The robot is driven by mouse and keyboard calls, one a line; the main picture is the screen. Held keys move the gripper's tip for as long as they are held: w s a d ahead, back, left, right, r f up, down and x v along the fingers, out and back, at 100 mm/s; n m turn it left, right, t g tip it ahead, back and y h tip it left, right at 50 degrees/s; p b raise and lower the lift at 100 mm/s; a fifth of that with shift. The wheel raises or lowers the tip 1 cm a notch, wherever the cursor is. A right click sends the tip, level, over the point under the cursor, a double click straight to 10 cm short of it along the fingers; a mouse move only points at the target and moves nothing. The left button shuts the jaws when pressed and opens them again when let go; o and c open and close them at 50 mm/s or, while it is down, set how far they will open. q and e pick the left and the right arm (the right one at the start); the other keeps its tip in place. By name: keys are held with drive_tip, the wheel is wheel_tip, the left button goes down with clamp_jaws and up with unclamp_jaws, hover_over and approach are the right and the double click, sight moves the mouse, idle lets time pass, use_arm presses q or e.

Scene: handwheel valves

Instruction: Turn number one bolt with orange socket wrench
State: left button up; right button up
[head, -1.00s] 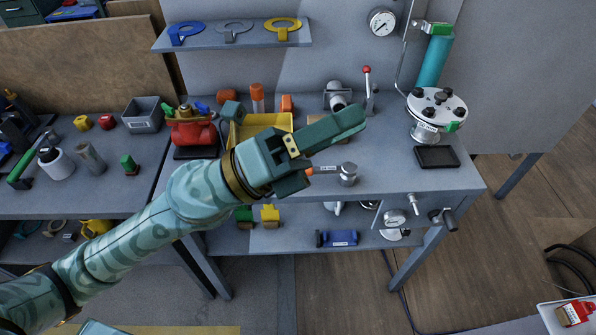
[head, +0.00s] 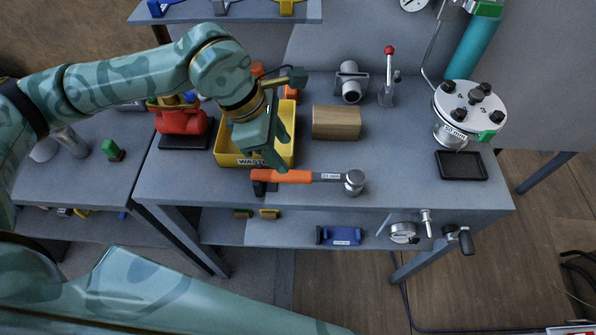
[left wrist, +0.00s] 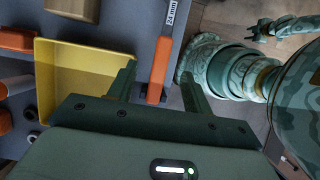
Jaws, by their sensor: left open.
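The orange socket wrench (head: 282,176) lies across the front of the table, its steel socket head (head: 354,183) to the right. My left gripper (head: 270,160) is open, just above the handle's left end. In the left wrist view the handle end shows between my left fingers (left wrist: 158,80), not gripped. The white round flange (head: 470,104) with several dark bolts stands at the table's right; I cannot read which bolt is number one. A green part that may be my right gripper (left wrist: 280,28) shows small.
A yellow waste bin (head: 228,160) stands behind the wrench, beside a wooden block (head: 336,123). A red-knobbed lever (head: 388,85) and grey pipe fitting (head: 351,84) stand behind. A black tray (head: 461,166) lies before the flange. The tabletop between wrench and tray is clear.

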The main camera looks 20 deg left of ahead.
sight(295, 174)
use_arm(q)
drive_tip(key=b+x, duration=0.1)
drive_tip(key=x, duration=0.4)
drive_tip(key=shift+w+f, duration=0.15)
drive_tip(key=shift+w, duration=0.05)
drive_tip(key=shift+d+f, duration=0.1)
drive_tip(key=shift+f, duration=0.1)
drive_tip(key=shift+s+f, duration=0.1)
drive_tip(key=shift+f, duration=0.1)
drive_tip(key=x, duration=0.1)
drive_tip(key=b+x, duration=0.1)
drive_tip(key=x, duration=0.3)
drive_tip(key=shift+s, duration=0.3)
drive_tip(key=shift+r, duration=0.1)
clamp_jaws()
use_arm(e)
wheel_tip(295, 174, down, 3)
drive_tip(key=shift+w+r, duration=0.15)
drive_tip(key=shift+r, duration=0.05)
